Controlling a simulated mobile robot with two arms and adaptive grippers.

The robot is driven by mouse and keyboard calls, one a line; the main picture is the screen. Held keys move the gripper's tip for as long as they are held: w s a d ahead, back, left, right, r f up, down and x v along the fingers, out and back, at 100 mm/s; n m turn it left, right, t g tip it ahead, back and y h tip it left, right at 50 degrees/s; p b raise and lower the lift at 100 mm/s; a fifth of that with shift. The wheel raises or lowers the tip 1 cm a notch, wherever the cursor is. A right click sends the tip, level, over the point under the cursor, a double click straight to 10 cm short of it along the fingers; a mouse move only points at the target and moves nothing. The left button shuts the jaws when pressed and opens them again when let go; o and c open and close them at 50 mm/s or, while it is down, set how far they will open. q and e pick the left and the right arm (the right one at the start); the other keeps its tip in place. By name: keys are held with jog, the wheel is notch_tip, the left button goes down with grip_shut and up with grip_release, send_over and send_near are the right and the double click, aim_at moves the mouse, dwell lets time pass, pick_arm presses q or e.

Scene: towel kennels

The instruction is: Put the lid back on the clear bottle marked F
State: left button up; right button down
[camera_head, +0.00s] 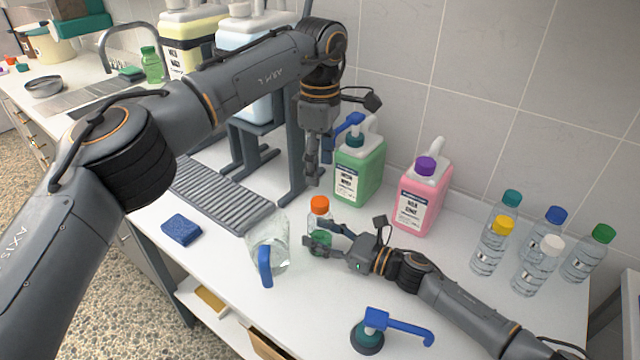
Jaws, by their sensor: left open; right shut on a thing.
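A small clear bottle (326,219) with a little green liquid stands upright on the white counter. An orange lid (320,204) sits at its top; I cannot tell whether it is screwed down. No letter on the bottle can be read. My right gripper (320,240) comes from the right and is shut around the bottle's lower part. My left gripper (313,183) points down just above the orange lid, open and apart from it, with nothing between its fingers.
Green (358,172) and pink (423,195) jugs stand behind. Several capped bottles (490,252) stand at right. A blue pump (372,330) lies in front, a blue sponge (181,229) at left.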

pick_arm(q)
notch_tip(320, 180, up, 4)
jog(key=shift+f, duration=0.15)
pick_arm(e)
jog(key=shift+c, duration=2.4)
grip_release()
jog(key=shift+d, duration=0.1)
jog(key=v, duration=1.2)
jog(key=shift+r, duration=0.1)
